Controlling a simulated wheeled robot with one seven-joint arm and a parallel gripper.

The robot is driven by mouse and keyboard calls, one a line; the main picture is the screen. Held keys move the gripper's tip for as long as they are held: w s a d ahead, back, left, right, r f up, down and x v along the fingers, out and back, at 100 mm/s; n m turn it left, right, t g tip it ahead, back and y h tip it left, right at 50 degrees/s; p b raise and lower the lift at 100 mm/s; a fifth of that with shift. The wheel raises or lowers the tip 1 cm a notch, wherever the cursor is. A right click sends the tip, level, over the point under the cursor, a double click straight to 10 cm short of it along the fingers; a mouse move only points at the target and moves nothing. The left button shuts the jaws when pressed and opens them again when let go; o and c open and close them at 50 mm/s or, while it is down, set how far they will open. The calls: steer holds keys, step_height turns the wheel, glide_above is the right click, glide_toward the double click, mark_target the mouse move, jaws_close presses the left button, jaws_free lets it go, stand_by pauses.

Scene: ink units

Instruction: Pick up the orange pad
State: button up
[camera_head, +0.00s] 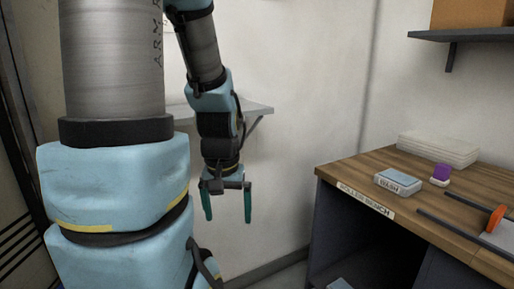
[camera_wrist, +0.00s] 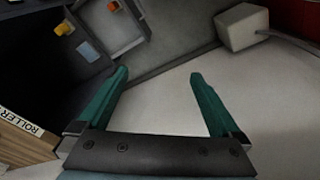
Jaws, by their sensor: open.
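In the wrist view, a small orange-yellow block (camera_wrist: 65,27) sits on a paler base in the dark space below the bench top. A second small orange piece (camera_wrist: 113,6) lies farther back at the top edge. I cannot tell which is the orange pad. In the head view, an orange piece (camera_head: 496,219) stands at the right end of the bench by dark rails. My gripper (camera_head: 228,216) hangs in the air left of the bench, fingers down, open and empty. Its green fingers also show in the wrist view (camera_wrist: 158,82), apart from everything.
The wooden roller bench (camera_head: 345,170) carries a labelled blue-white box (camera_head: 398,182), a purple block on a white base (camera_head: 440,173) and a white stack (camera_head: 437,150). A wall shelf (camera_head: 258,108) is behind my arm. A white box (camera_wrist: 242,27) shows in the wrist view.

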step_height(320, 180, up, 5)
steer(key=p, duration=0.3)
steer(key=shift+r, duration=0.2)
steer(key=shift+c, duration=1.4)
steer(key=d+f+m+b, duration=0.9)
steer(key=f+b, duration=0.6)
steer(key=f, duration=0.7)
steer(key=d+f+m+g+b, duration=0.1)
steer(key=d+f+m+b, duration=0.8)
steer(key=f+b, duration=0.7)
steer(key=d+f+m+b, duration=0.9)
steer(key=f+b, duration=0.6)
steer(key=f, duration=1.2)
steer(key=shift+d+f+m+g+b, duration=0.15)
steer(key=shift+f+m+g+b, duration=0.2)
steer(key=shift+m, duration=0.65)
step_height(320, 180, down, 6)
steer(key=b, duration=0.2)
steer(key=shift+r+b, duration=0.2)
steer(key=shift+b, duration=0.2)
steer(key=shift+s+f+b, duration=0.15)
steer(key=shift+f+b, duration=1.75)
steer(key=shift+f, duration=0.55)
